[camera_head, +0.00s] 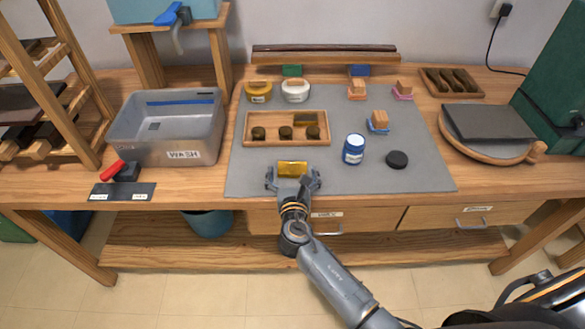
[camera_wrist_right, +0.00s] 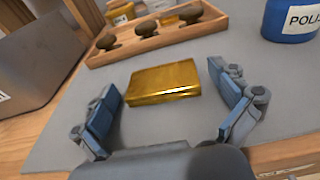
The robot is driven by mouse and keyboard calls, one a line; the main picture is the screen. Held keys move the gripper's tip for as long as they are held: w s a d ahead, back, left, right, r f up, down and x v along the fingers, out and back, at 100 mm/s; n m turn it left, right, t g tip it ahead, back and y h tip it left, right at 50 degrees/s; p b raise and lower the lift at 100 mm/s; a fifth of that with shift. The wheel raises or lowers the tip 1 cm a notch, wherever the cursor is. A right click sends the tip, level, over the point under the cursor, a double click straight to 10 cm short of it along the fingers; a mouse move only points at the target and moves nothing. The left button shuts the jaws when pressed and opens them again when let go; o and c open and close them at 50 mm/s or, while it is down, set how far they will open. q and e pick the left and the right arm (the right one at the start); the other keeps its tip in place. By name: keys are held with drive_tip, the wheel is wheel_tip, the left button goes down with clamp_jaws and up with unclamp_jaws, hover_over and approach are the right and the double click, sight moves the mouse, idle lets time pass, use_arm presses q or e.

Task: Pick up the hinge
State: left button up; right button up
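A shiny gold-coloured flat block, which looks like the hinge (camera_head: 293,167), lies on the grey mat near its front edge. It also shows in the right wrist view as a thick brass rectangle (camera_wrist_right: 165,82). My right gripper (camera_head: 293,176) is open at the block's near side. In the wrist view its two blue-grey fingers (camera_wrist_right: 165,97) stand wide apart, one to the left and one to the right of the block, with a small gap on each side. It holds nothing. My left gripper is not in view.
A wooden tray (camera_head: 251,128) with knobs and a brass plate sits just behind. A blue polish jar (camera_head: 354,149) and a black disc (camera_head: 397,159) stand to the right. A grey wash tub (camera_head: 180,157) is left. The grey mat (camera_head: 430,176) is clear at front right.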

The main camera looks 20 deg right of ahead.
drive_tip(key=c, duration=1.1)
